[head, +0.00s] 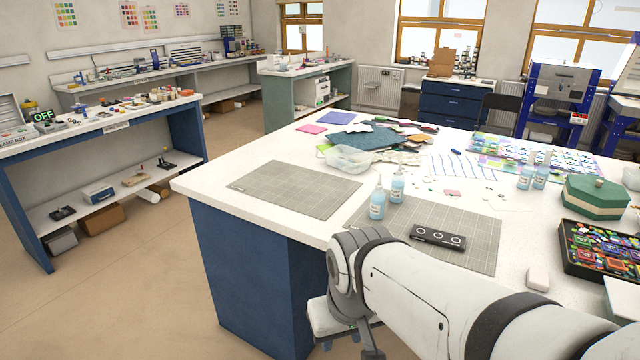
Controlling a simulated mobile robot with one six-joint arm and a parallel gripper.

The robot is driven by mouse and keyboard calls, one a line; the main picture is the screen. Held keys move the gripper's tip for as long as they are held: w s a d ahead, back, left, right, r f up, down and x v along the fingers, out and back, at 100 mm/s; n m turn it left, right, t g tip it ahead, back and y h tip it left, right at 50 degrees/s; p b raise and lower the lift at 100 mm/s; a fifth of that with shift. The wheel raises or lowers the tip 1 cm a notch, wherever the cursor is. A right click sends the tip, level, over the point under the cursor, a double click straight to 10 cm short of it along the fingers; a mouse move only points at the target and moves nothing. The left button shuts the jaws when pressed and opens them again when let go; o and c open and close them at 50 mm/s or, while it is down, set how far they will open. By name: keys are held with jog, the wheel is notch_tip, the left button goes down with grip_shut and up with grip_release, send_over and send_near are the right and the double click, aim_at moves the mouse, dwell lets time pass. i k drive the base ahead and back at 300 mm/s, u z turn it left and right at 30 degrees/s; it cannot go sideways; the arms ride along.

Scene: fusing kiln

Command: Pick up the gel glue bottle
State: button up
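Two light-blue bottles with pale labels and pointed tips stand upright near the middle of the white table: a front bottle (377,206) and one just behind it (397,187). Two similar bottles stand farther right, a left one (525,177) and a right one (541,178). The labels are too small to read, so I cannot tell which is the gel glue. My gripper (349,348) hangs low by the table's front edge, well below and in front of the bottles. Its two fingers look apart with nothing between them; my arm partly hides it.
On the white table (300,145) are two grey cutting mats, left (296,188) and right (470,228), a black block (437,237), a clear tub (350,157), a green box (594,196), and a black tray (566,262). The floor at left is clear.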

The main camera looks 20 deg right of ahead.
aim_at(377, 208)
jog(key=i, duration=0.95)
jog(key=u, duration=0.05)
